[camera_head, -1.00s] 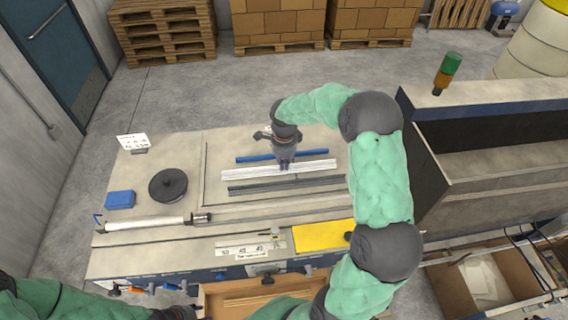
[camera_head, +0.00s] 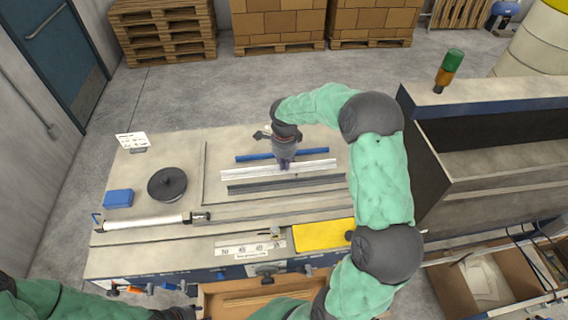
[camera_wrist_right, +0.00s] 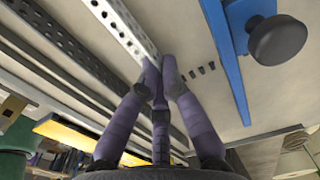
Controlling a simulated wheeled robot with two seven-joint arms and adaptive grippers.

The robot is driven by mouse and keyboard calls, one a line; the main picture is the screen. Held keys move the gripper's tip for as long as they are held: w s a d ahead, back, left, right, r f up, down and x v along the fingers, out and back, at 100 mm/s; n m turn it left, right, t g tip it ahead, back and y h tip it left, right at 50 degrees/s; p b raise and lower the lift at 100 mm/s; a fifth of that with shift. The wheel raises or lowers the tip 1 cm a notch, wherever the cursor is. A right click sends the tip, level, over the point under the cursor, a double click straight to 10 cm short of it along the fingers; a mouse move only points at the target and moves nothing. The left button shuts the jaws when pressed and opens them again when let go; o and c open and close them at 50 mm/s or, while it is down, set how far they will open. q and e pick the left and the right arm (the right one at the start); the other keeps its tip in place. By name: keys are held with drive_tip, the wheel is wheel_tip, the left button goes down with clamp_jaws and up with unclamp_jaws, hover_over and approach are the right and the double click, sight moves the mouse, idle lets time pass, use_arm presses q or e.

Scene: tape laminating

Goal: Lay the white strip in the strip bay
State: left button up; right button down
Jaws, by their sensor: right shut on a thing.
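The white strip (camera_head: 312,167) lies flat on the work table, between a blue bar (camera_head: 310,155) behind it and a dark grey strip (camera_head: 262,187) in front. In the right wrist view the white strip (camera_wrist_right: 112,20) is perforated and runs up to my fingertips. My right gripper (camera_head: 284,166) points down at the middle of the strip and is shut on it; its fingers also show in the wrist view (camera_wrist_right: 161,73). The fingers hide part of the strip. I cannot tell which recess is the strip bay.
A black disc (camera_head: 167,184), a blue box (camera_head: 118,198) and a white roller (camera_head: 145,222) occupy the table's left. A yellow plate (camera_head: 322,236) lies at the front. A blue bar with a dark knob (camera_wrist_right: 277,40) stands close beside the right gripper. A dark bin (camera_head: 490,140) stands right.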

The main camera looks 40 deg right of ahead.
drive_tip(key=shift+f+b, duration=0.1)
drive_tip(key=shift+b, duration=0.25)
idle(0.6)
drive_tip(key=c, duration=1.3)
unclamp_jaws()
drive_tip(key=shift+c, duration=0.2)
drive_tip(key=shift+r+p, duration=1.3)
drive_tip(key=shift+r, duration=1.7)
